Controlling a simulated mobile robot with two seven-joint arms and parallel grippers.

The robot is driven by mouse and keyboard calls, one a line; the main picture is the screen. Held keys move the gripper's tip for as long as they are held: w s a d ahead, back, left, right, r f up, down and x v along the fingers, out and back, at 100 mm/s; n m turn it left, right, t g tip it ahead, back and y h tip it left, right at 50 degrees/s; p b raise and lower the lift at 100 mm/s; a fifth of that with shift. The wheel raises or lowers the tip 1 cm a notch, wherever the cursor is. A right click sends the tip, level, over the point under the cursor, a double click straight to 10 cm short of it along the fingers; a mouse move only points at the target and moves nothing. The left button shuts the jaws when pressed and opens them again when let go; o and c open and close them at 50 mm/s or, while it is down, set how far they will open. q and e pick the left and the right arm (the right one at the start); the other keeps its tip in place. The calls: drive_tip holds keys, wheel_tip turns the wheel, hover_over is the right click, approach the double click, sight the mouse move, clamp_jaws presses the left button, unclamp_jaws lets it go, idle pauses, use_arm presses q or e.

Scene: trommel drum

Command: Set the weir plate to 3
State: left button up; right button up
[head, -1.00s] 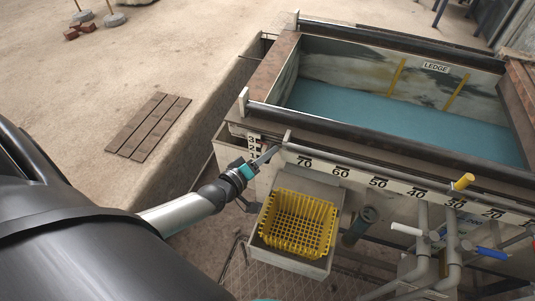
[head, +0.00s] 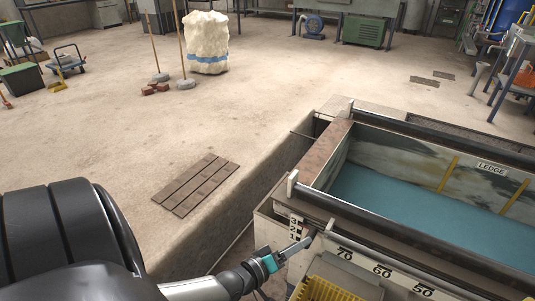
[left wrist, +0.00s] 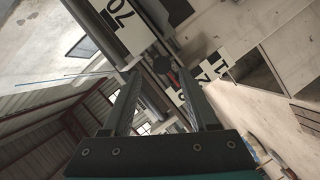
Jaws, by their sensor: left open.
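A white scale plate (head: 294,229) marked 1, 2 and 3 stands on the tank's near left corner. It also shows in the left wrist view (left wrist: 212,66), tilted, with a small red mark (left wrist: 173,80) near it. I cannot make out the weir plate or its setting for certain. My left gripper (head: 304,244) is beside the scale, just to its right. In the left wrist view its two open fingers (left wrist: 158,88) reach toward a dark round knob (left wrist: 161,64), which shows between the tips. I cannot tell whether they touch it. My right gripper is out of view.
The tank of blue-green water (head: 400,200) lies to the right, with a dark rail (head: 400,231) along its near edge. A number strip (head: 383,271) runs below the rail. A yellow basket (head: 325,290) hangs below.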

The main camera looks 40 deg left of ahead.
use_arm(q)
drive_tip(key=p+v, duration=0.3)
drive_tip(key=v, duration=0.7)
drive_tip(key=shift+s, duration=0.3)
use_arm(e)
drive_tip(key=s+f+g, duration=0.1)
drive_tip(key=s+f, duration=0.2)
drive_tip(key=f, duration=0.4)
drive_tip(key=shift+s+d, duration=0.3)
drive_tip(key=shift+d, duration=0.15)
use_arm(q)
drive_tip(key=shift+r, duration=0.15)
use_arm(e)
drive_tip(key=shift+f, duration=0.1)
